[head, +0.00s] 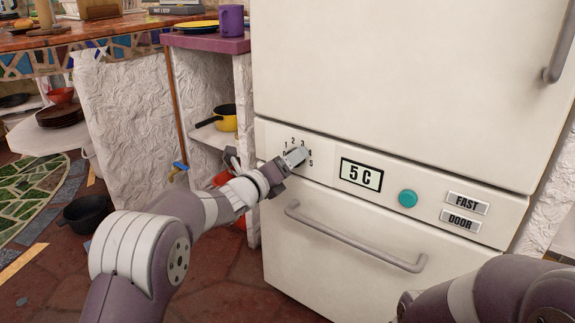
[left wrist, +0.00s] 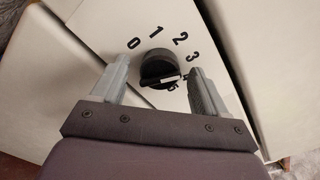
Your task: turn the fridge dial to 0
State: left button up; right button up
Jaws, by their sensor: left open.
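The fridge (head: 400,80) is cream, with a control strip across it. The fridge dial (left wrist: 158,66) is a round black knob with a pale bar, ringed by the numbers 0 to 5. The bar lies on its lower side, with one end near the 4; its exact setting is hard to tell. My left gripper (head: 297,157) is open at the dial, with one finger (left wrist: 118,75) on each side of the knob. In the head view the gripper covers most of the knob. My right gripper is out of view; only part of that arm shows at lower right.
The display (head: 361,174) reads 5 C. A teal button (head: 408,198) and the FAST (head: 467,203) and DOOR (head: 460,219) labels are to its right. A drawer handle (head: 350,238) juts out below. A shelf unit (head: 243,100) with a yellow pot (head: 229,118) stands left of the fridge.

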pick_arm(q)
jog(key=c, duration=1.1)
jog(key=shift+o, duration=0.2)
jog(key=shift+n, duration=0.3)
jog(key=shift+f+n+p, duration=0.15)
jog(key=shift+n+p, duration=8.8)
jog(key=shift+n, duration=2.75)
